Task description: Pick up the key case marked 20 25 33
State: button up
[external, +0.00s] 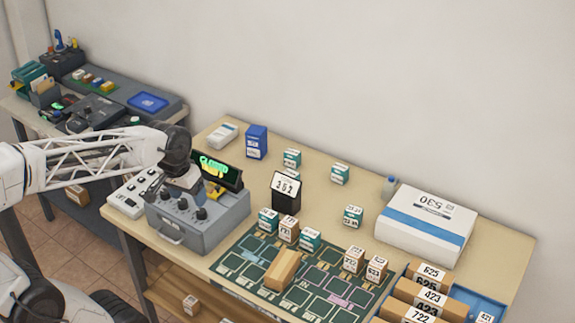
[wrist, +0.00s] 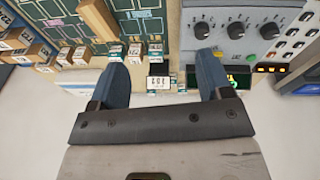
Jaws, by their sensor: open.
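Several small teal-and-white cases stand on the table: two at the back (external: 292,158) (external: 340,173), one right of the black number stand (external: 353,216), and two by the green mat (external: 268,219) (external: 310,239). Their print is too small to read surely, so I cannot tell which is marked 20 25 33. My gripper (wrist: 160,70) is open, its two blue-grey fingers apart with nothing gripped. In the external view it hangs above the grey knob box, left of the cases. In the wrist view, the number stand (wrist: 159,83) appears between the fingers, below them.
The grey knob box (external: 198,222) and a lit green display (external: 216,169) stand at the left. A large white box (external: 427,225) fills the right. The table's back middle is fairly clear.

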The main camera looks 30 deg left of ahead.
jog(key=w+d+r+n+g+h, duration=0.1)
jog(key=w+d+n+h, duration=0.25)
jog(key=w, duration=0.95)
jog(key=n+g+h, duration=0.1)
jog(key=n+h, duration=0.8)
jog(key=n, duration=0.4)
send_over(341, 174)
jog(key=w+a, duration=0.1)
jog(key=a, duration=0.4)
notch_tip(341, 174, down, 17)
jog(key=shift+w+d+f+n, duration=0.1)
jog(key=shift+w+f+n, duration=0.15)
jog(key=shift+w, duration=0.25)
jog(key=shift+f, duration=3.45)
